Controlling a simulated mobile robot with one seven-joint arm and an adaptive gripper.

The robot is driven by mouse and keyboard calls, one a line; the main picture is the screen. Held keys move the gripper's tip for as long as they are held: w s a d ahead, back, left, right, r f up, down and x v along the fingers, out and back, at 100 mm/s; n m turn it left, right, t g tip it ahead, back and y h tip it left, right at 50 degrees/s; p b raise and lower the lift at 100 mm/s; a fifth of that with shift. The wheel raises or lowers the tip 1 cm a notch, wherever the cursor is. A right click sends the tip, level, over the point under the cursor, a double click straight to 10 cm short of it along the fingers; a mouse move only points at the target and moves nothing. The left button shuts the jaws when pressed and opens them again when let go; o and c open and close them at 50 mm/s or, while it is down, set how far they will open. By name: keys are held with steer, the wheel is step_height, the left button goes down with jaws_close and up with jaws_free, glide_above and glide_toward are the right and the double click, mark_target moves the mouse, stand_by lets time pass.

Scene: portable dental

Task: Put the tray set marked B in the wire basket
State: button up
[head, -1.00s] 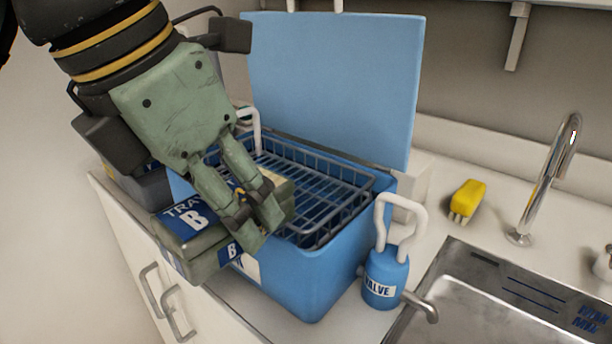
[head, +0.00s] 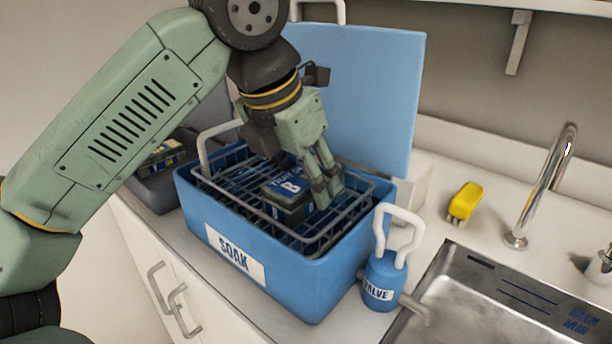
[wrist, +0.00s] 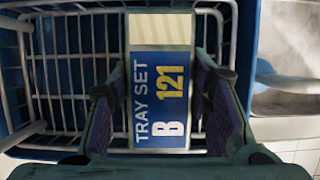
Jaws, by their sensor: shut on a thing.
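The tray set marked B (head: 284,196) is a dark green block with a blue label, and it sits within the rim of the wire basket (head: 258,216). In the wrist view the tray set (wrist: 160,105) reads "TRAY SET B 121" and lies between my two fingers, with basket wires around it. My gripper (head: 328,192) is shut on it and points down into the basket. I cannot tell whether the set's underside touches the basket floor. The basket stands in the blue tub marked SOAK (head: 300,280); it also shows in the wrist view (wrist: 75,123).
The tub's blue lid (head: 365,100) stands upright behind it. A grey bin (head: 158,188) with another packet (head: 165,156) is at left.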

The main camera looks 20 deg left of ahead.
steer(key=shift+f, duration=0.3)
steer(key=shift+f, duration=0.1)
steer(key=shift+f+b, duration=0.15)
steer(key=shift+b, duration=0.15)
steer(key=o, duration=1.4)
steer(key=shift+c, duration=0.2)
steer(key=shift+r+p, duration=0.35)
steer(key=shift+r, duration=0.1)
steer(key=v, duration=1.1)
steer(key=shift+s+r, duration=0.25)
